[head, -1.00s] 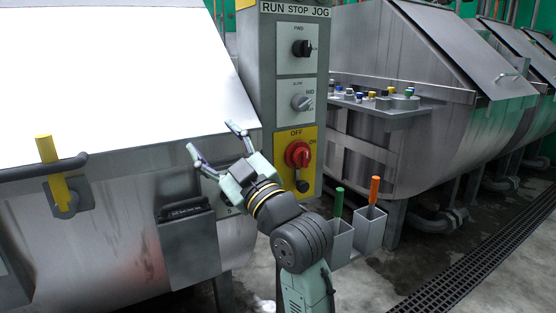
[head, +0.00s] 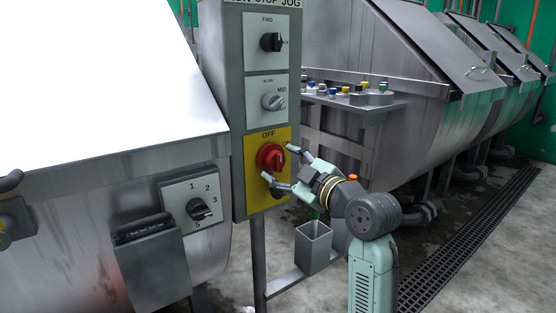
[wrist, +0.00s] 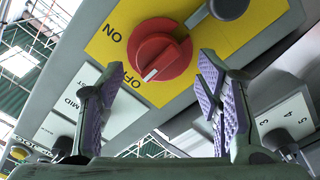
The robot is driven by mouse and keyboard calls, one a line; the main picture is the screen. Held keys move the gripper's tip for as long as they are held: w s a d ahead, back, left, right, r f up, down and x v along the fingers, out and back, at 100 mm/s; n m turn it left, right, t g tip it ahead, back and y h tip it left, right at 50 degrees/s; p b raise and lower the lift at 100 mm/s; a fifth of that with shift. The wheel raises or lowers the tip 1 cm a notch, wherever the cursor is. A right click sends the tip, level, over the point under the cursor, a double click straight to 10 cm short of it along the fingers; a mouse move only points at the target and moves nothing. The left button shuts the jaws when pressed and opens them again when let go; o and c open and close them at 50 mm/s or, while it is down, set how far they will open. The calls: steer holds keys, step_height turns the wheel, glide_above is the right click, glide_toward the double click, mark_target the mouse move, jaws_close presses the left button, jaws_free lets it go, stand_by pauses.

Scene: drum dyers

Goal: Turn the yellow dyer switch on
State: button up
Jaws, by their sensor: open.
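The yellow switch panel (head: 251,190) is low on the grey control column, with OFF lettered at its top. Its red rotary knob (head: 271,157) has a raised grip. In the wrist view, the red knob (wrist: 170,64) sits on the yellow panel (wrist: 118,62), and its white mark points toward OFF. My gripper (head: 279,163) is in front of the knob, one fingertip near its upper right and one below it. In the wrist view, my gripper (wrist: 157,95) is open and empty, with the knob beyond and between the purple-padded fingers. Contact cannot be told.
Two other dials, a black knob (head: 270,42) and a grey knob (head: 273,102), sit above on the column. A numbered dial (head: 200,209) and a grey box (head: 152,264) are at left. A grey bin (head: 313,248) stands below my gripper. Steel drums fill the right.

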mark_target(275, 160)
steer(key=shift+x, duration=1.35)
steer(key=shift+c, duration=0.5)
steer(key=c, duration=1.1)
